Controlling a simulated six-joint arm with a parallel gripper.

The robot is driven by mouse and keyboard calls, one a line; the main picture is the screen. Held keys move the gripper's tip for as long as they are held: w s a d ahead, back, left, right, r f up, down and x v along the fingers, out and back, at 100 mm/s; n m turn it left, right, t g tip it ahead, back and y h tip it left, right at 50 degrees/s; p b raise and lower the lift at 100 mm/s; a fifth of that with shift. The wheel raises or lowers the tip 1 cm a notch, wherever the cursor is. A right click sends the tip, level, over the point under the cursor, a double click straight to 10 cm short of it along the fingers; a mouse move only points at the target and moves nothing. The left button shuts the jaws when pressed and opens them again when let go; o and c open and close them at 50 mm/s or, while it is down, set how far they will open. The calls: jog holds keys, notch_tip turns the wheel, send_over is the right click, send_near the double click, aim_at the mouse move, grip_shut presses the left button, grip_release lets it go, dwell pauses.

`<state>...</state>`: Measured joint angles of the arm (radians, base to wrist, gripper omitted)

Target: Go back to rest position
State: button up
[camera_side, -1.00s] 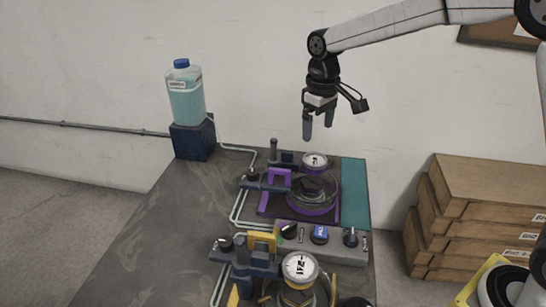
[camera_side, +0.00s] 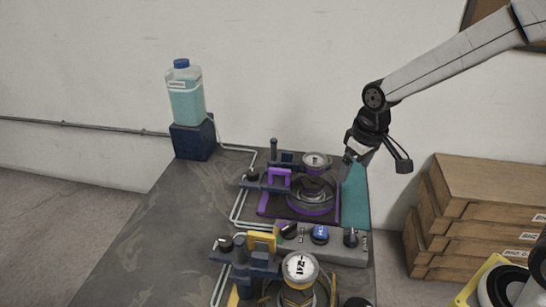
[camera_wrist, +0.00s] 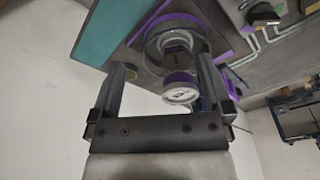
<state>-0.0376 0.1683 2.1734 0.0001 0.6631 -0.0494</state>
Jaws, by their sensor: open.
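My gripper (camera_side: 351,166) hangs above the teal strip at the right edge of the table in the side view, tilted. In the wrist view its two fingers (camera_wrist: 160,80) stand apart with nothing between them. I cannot tell exactly how high the fingertips are above the table.
A jug of blue liquid (camera_side: 186,95) stands on a dark block at the back left. The air above the table's left is clear.

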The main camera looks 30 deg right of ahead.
jog(key=s+d+f+m+t, duration=0.1)
jog(key=s+f, duration=0.3)
jog(key=s, duration=0.5)
jog(key=shift+d, duration=0.2)
jog(key=shift+w, duration=0.1)
dwell(0.5)
notch_tip(320, 180, up, 9)
jog(key=m+g, duration=0.2)
jog(key=m, duration=0.7)
send_over(315, 159)
jog(key=shift+s+d+r, duration=0.2)
jog(key=shift+s, duration=0.2)
jog(key=shift+w+a+r+m+g, duration=0.15)
jog(key=shift+w+r+m+g, duration=0.2)
jog(key=shift+w, duration=0.1)
jog(key=shift+f, duration=0.2)
jog(key=shift+f, duration=3.7)
jog(key=c, duration=1)
